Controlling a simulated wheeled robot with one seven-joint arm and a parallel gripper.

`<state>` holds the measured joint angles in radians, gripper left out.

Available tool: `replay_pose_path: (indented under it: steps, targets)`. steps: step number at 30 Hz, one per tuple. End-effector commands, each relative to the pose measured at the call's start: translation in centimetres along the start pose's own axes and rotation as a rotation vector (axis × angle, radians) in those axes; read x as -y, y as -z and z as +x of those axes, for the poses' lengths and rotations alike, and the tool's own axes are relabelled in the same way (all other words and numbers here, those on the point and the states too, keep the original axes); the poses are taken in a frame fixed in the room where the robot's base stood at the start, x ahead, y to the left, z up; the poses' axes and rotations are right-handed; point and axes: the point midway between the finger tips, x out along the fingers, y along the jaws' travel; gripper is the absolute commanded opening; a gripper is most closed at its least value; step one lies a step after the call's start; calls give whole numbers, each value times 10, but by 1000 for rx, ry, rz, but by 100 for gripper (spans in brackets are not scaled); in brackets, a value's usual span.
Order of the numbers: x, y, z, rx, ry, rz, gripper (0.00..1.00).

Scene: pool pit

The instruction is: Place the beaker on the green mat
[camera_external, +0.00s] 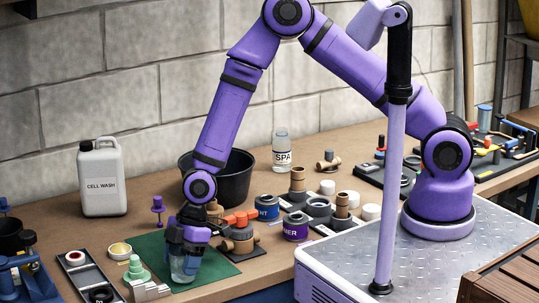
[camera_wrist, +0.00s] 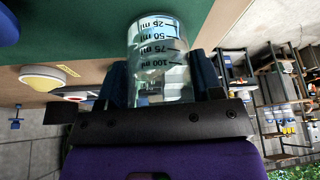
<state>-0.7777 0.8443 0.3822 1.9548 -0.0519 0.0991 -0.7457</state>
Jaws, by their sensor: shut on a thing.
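The beaker (camera_external: 183,270) is clear glass with black volume marks, which show in the wrist view (camera_wrist: 160,55). My gripper (camera_external: 186,252) is shut on it, with one dark finger on each side of the glass in the wrist view (camera_wrist: 161,82). The green mat (camera_external: 218,268) lies flat near the table's front edge, and its green surface fills the top of the wrist view (camera_wrist: 85,22). The beaker looks upright over the mat's front part. I cannot tell whether its base touches the mat.
Brown and orange fittings (camera_external: 240,238) crowd the mat's right side. A pale green stepped cone (camera_external: 136,270) and a yellow-topped dish (camera_external: 120,250) stand left of it. A purple piece (camera_external: 158,206), black bucket (camera_external: 228,178) and CELL WASH jug (camera_external: 101,180) are behind. Bare mat shows around the beaker.

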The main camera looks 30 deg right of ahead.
Motion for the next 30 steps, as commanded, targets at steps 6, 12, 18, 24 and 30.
replay_pose_path:
  steps: [6, 12, 18, 24, 30]
  targets:
    - [0, 0, 0, -1, -1, -1, 35]
    - [0, 0, 2, -1, -1, -2, 74]
    - [0, 0, 2, -1, -1, -1, 86]
    - [0, 1, -1, -1, -1, -1, 86]
    - [-1, 1, -28, -3, -4, -2, 86]
